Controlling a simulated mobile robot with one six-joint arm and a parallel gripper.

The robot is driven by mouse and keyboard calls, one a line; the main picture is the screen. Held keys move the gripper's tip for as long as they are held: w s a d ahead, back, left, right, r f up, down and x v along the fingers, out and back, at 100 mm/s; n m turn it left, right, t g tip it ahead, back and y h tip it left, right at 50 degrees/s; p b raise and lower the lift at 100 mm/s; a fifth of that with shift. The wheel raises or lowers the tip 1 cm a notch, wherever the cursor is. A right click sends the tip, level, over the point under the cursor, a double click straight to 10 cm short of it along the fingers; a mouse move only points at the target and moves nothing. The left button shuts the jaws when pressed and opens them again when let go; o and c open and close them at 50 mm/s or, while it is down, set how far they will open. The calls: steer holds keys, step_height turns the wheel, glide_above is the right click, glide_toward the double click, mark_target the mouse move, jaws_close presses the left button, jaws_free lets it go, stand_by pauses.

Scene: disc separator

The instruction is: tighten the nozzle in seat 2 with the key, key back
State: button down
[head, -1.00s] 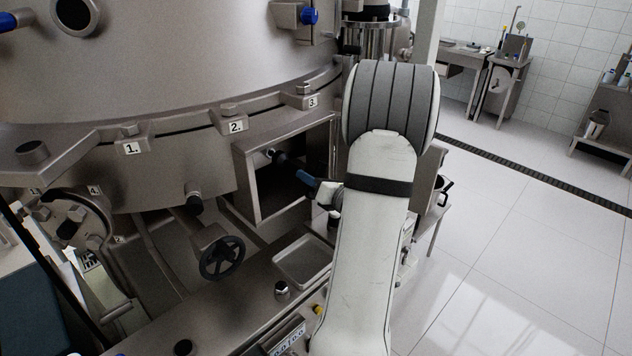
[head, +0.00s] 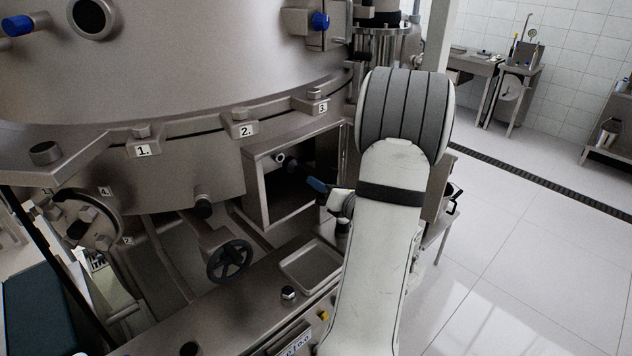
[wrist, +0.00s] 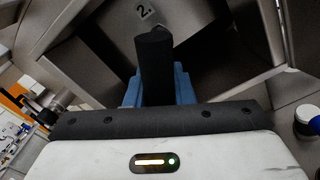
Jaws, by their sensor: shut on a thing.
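My gripper (wrist: 155,88) is shut on the black key (wrist: 153,60), which stands up between its blue fingers in the wrist view. The key's far end points into a dark recess below the plate marked 2 (wrist: 145,12). In the head view my gripper's blue finger (head: 317,185) is at the mouth of the open metal box below label 2 (head: 246,130). A small pale round end (head: 279,158), perhaps the nozzle or its seat, shows inside the box. I cannot tell whether the key touches it.
The box's metal walls (head: 256,196) stand close around my gripper. A handwheel (head: 229,259) and a shallow tray (head: 311,266) are below it. Labels 1 (head: 143,150) and 3 (head: 323,107) flank label 2. Open tiled floor (head: 520,240) lies to the right.

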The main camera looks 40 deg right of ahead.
steer(key=shift+s+r, duration=0.1)
steer(key=shift+s, duration=0.5)
steer(key=shift+d+f+n+b, duration=0.1)
steer(key=shift+f+n+b, duration=0.2)
steer(key=shift+b, duration=0.45)
steer(key=n+b, duration=0.2)
steer(key=b, duration=0.1)
steer(key=shift+f, duration=0.15)
steer(key=n+b, duration=0.5)
steer(key=b, duration=0.3)
steer(key=shift+n, duration=0.4)
steer(key=n+b, duration=0.1)
steer(key=b, duration=0.1)
steer(key=shift+n+b, duration=0.3)
steer(key=shift+r, duration=0.4)
